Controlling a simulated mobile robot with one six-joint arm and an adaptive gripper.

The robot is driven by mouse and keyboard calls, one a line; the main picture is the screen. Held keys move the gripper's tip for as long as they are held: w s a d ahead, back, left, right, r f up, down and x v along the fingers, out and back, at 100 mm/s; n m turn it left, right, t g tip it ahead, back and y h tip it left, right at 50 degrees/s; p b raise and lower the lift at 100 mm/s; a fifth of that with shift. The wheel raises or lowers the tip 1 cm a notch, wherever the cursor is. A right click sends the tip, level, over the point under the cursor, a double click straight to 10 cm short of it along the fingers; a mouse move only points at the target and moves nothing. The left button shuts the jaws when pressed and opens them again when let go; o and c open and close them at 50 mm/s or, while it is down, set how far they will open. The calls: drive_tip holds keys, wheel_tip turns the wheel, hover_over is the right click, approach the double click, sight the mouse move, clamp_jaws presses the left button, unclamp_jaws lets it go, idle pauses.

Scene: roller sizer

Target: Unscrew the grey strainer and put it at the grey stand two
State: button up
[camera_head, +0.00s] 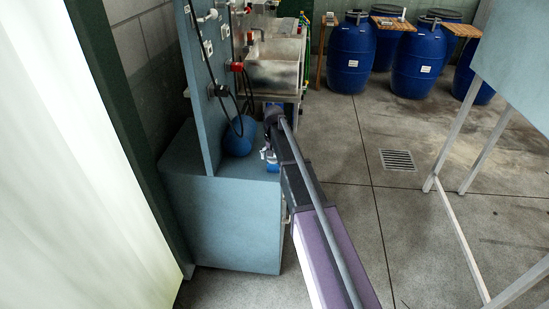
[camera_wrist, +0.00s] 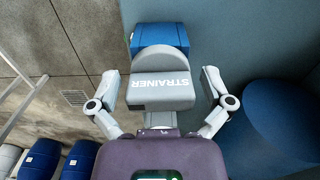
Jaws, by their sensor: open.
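The grey strainer (camera_wrist: 160,92), a rounded block lettered STRAINER, sits in the middle of the wrist view, against a blue block (camera_wrist: 160,36). My gripper (camera_wrist: 159,76) is open, with one finger on each side of the strainer and a visible gap on both sides. Nothing is held. In the head view, my gripper (camera_head: 271,157) is small, at the blue-grey bench beside the panel, and I cannot make out the strainer there. I cannot identify the grey stand two in either view.
A blue-grey bench (camera_head: 222,222) with an upright panel (camera_head: 205,80) stands at left. A blue rounded vessel (camera_head: 239,137) is left of my gripper. A grey tank (camera_head: 273,72) is behind. Blue barrels (camera_head: 350,55) stand far back. Floor at right is mostly clear, before a legged table (camera_head: 481,150).

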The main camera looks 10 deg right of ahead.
drive_tip(key=shift+f, duration=0.3)
drive_tip(key=c, duration=1.2)
drive_tip(key=shift+o, duration=0.2)
drive_tip(key=shift+n, duration=1.1)
drive_tip(key=shift+o, duration=1)
drive_tip(key=n, duration=0.3)
drive_tip(key=shift+w+f, duration=0.1)
drive_tip(key=shift+w, duration=0.05)
drive_tip(key=shift+n, duration=0.3)
